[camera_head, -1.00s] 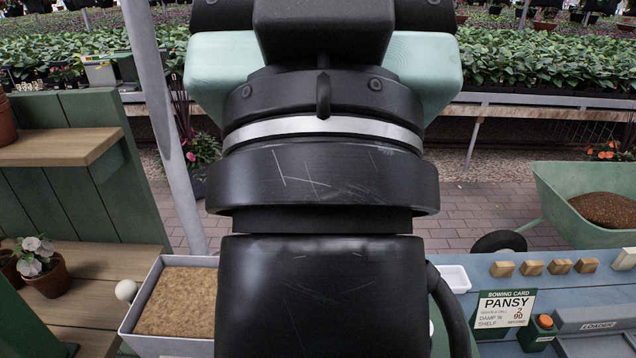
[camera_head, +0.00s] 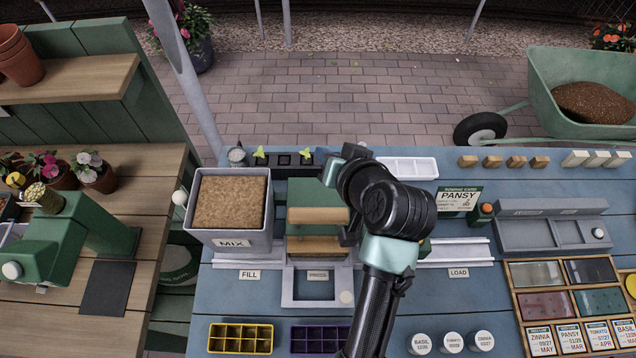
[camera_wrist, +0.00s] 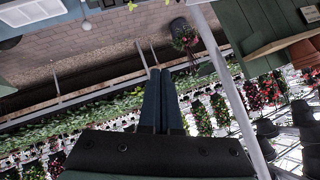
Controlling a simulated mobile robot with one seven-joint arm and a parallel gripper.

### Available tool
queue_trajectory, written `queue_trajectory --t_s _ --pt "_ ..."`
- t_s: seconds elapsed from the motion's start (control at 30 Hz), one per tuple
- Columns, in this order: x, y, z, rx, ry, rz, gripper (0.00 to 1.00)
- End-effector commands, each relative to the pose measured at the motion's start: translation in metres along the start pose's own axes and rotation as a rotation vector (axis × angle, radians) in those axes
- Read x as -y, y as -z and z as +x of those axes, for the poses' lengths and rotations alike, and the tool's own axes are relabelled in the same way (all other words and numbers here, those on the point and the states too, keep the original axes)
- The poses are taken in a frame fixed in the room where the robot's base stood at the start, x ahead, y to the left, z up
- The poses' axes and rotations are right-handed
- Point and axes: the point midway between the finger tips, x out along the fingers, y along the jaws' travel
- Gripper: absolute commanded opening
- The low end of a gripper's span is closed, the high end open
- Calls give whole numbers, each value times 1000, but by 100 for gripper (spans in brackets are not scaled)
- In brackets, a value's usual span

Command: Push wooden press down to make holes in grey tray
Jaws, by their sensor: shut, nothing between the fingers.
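The wooden press is in the head view, with an upper wooden bar (camera_head: 312,215) and a wooden block (camera_head: 316,248) below it, in front of a green upright. My arm covers its right side. A grey tray-like frame (camera_head: 290,290) lies just in front, around the PRESS label; I cannot tell whether holes are in it. My gripper (camera_wrist: 161,72) shows in the wrist view with its two dark fingers together and nothing between them. In the head view my wrist is beside the upper right of the press, and the fingertips cannot be made out.
A grey box of brown mix (camera_head: 231,240) stands left of the press. Yellow (camera_head: 240,338) and purple (camera_head: 318,338) cell trays lie at the front. A light rail (camera_head: 455,252) runs right by the LOAD label. A white tray (camera_head: 408,168) sits behind.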

Motion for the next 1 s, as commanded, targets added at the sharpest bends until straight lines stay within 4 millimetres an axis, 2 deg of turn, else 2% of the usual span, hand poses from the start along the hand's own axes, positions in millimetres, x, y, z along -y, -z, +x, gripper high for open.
queue_trajectory --t_s 0.03,0.13,0.27,0.77,1.0 --pt "1 -9 -8 60 10 34 0" --pt "0 -34 -9 146 32 79 0" --pt "-1 -50 -10 197 48 107 0" --pt "-4 -56 -6 202 50 109 0" --pt "-13 -72 8 201 50 109 0"
